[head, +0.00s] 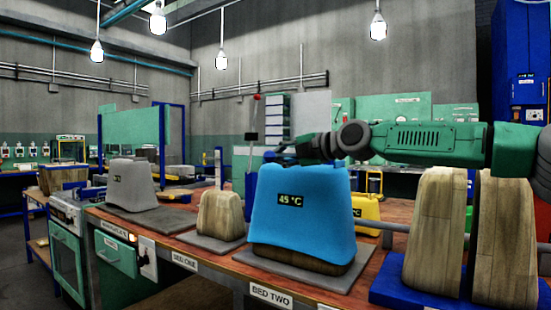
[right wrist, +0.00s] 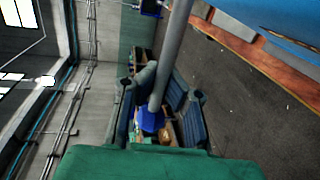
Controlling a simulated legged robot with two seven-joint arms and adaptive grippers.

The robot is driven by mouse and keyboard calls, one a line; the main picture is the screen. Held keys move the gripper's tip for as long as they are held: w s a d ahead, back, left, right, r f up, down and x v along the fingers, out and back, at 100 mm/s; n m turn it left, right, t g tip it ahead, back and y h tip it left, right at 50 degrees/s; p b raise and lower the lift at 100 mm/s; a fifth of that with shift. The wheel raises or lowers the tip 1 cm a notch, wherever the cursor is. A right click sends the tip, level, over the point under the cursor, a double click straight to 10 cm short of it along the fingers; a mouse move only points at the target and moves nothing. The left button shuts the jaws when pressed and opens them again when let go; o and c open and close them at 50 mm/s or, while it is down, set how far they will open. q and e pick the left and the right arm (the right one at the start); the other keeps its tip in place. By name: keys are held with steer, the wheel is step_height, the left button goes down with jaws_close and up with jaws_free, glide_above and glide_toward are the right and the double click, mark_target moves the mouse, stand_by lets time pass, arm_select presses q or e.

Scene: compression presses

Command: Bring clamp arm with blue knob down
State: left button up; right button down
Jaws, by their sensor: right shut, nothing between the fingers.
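In the right wrist view, a grey rod (right wrist: 172,60) runs down from the top edge to a blue knob-like end (right wrist: 150,121); I take it for the clamp arm with the blue knob. My right gripper (right wrist: 160,100) has its dark fingers around this end in the picture; I cannot tell whether they touch it. In the head view my right gripper (head: 285,156) is shut, level, at the top of the blue cover marked 45 °C (head: 304,222). That cover stands on bed two. My left gripper is out of view.
A grey cover (head: 131,190) and a wooden form (head: 221,216) stand left on the bench. Two wooden blocks (head: 434,235) stand on a blue base at the right. A red-topped lever (head: 256,98) rises behind the bench. A grey horizontal bar (head: 395,229) lies beyond the blue cover.

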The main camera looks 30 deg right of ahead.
steer(key=shift+f, duration=0.5)
steer(key=c, duration=1.9)
jaws_free()
steer(key=shift+s+d, duration=0.1)
steer(key=o, duration=0.3)
steer(key=shift+s+d, duration=0.1)
steer(key=shift+d, duration=0.2)
steer(key=v, duration=1.1)
steer(key=shift+s+d, duration=0.25)
steer(key=shift+s, duration=0.05)
steer(key=shift+d, duration=0.1)
